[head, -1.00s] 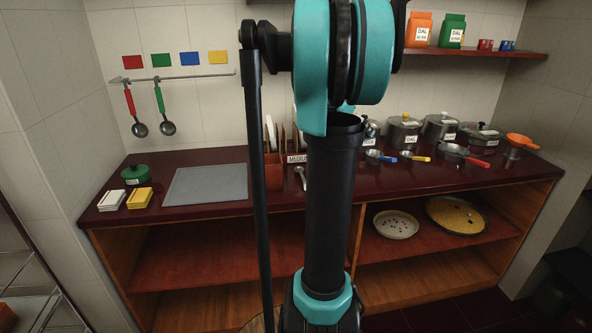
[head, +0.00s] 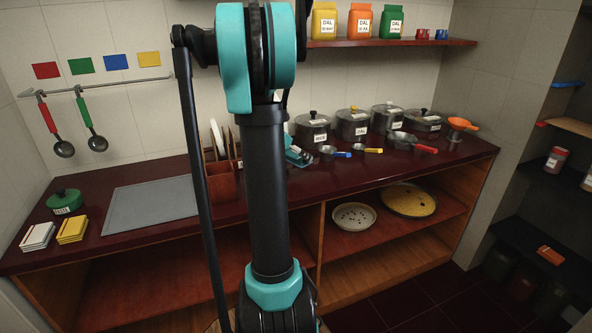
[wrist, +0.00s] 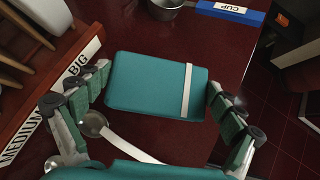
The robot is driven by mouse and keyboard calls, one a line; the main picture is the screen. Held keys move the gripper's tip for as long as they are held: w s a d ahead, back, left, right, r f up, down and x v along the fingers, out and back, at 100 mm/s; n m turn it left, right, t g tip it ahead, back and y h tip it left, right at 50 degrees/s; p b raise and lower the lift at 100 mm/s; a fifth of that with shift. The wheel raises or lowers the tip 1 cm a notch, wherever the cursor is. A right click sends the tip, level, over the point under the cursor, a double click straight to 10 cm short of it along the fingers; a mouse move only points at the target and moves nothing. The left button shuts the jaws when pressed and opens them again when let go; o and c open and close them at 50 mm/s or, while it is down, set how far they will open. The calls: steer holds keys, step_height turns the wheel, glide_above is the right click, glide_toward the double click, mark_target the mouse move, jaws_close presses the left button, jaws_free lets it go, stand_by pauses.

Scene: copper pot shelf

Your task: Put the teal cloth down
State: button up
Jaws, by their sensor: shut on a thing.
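The teal cloth (wrist: 148,85) is a folded, flat rectangle with a white stripe near its right end, in the middle of the wrist view. My gripper (wrist: 158,84) has one finger at the cloth's left edge and one at its right edge, and is shut on it. The cloth is over the dark red counter (wrist: 110,28); I cannot tell whether it touches it. In the head view my arm hides much of this area, and a small teal shape shows just right of the arm, before the pots.
A rack labelled BIG and MEDIUM (wrist: 50,90) stands at left. A metal cup (wrist: 165,8) and blue CUP label (wrist: 231,11) are beyond. Several pots (head: 352,124) line the counter's back. A grey mat (head: 150,204) is bare.

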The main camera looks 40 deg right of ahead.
steer(key=shift+f, duration=3.2)
steer(key=o, duration=0.9)
steer(key=shift+f, duration=0.1)
